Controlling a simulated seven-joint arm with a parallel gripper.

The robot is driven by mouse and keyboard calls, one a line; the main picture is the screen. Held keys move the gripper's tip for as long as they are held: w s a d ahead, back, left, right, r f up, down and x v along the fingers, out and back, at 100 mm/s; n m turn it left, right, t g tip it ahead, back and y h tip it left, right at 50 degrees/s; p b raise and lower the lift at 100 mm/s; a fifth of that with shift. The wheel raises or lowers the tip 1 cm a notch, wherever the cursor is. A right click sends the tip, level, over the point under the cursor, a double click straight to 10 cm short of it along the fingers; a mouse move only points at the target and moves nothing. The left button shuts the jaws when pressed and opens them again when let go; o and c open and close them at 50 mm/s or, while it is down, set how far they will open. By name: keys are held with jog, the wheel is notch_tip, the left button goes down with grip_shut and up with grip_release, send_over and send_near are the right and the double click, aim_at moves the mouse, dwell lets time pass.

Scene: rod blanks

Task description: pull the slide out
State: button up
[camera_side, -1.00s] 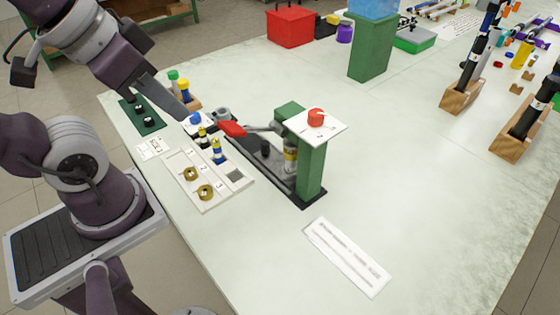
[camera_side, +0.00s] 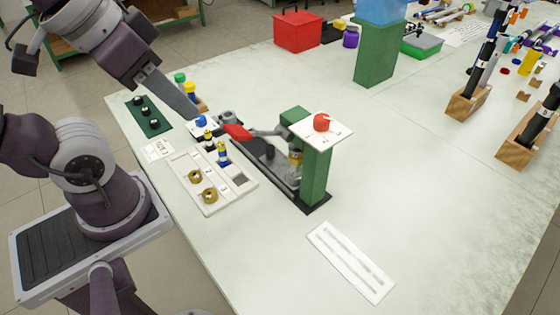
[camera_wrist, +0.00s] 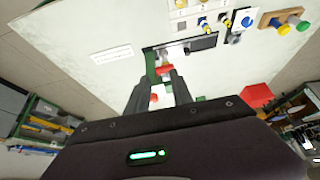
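The fixture is a long black base (camera_side: 318,200) with a green column (camera_side: 314,178), topped by a white plate (camera_side: 337,131) with a red knob (camera_side: 322,122). A red handle (camera_side: 237,132) sits at its left end, beside a grey lever. I cannot tell which part is the slide. In the wrist view the fixture (camera_wrist: 203,43) lies beyond my gripper (camera_wrist: 158,82), with a red part (camera_wrist: 164,70) just past the fingertips. The fingers are apart, with nothing visibly held. In the side view my gripper (camera_side: 195,112) is left of the red handle, above the table.
A white tray (camera_side: 207,208) with brass rings and small posts lies left of the fixture. A dark green block (camera_side: 155,126) with black knobs is farther left. A white card (camera_side: 350,262) lies in front. A tall green stand (camera_side: 375,55) and red box (camera_side: 297,32) stand behind. The right middle table is clear.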

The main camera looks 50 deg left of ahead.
jog(key=shift+o, duration=1.2)
notch_tip(320, 180, up, 4)
jog(key=shift+f, duration=0.2)
jog(key=w+a+r+n+g, duration=0.2)
jog(key=w+a+r, duration=0.15)
jog(key=w, duration=0.75)
jog(key=n+g, duration=0.2)
jog(key=g, duration=0.2)
send_over(271, 146)
notch_tip(271, 146, down, 4)
jog(key=r, duration=0.1)
notch_tip(271, 146, down, 36)
jog(key=shift+r, duration=0.1)
jog(key=shift+c, duration=0.4)
grip_shut()
